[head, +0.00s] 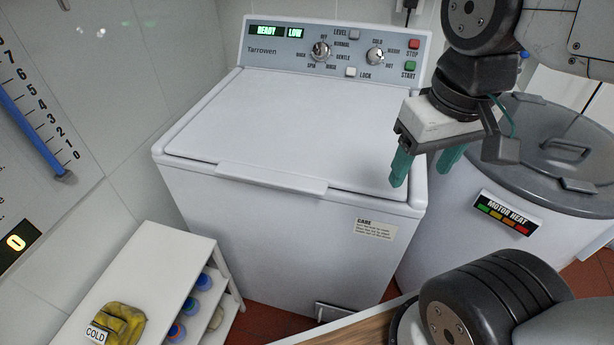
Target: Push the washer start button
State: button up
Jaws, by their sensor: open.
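The washer (270,150) is a white top-loader with its lid shut, standing in the middle of the head view. Its grey-blue control panel (285,58) runs along the back. The green start button (409,66) sits at the panel's right end, labelled START, below the red stop button (414,44). The display (277,32) reads READY and LOW. My gripper (423,172) hangs over the right front edge of the washer with two teal fingers apart and nothing between them. It is in front of and below the start button in the picture, apart from it.
A grey-lidded drum (560,150) with a MOTOR HEAT gauge (503,213) stands right of the washer. A white shelf unit (160,280) with a yellow cloth (118,325) is at lower left. Two dials (320,51) and the white lock button (351,72) share the panel.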

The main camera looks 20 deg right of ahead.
aim_at(411, 67)
jog(key=k, duration=1.3)
jog(key=z, duration=0.55)
jog(key=i, duration=1.5)
jog(key=u, duration=0.55)
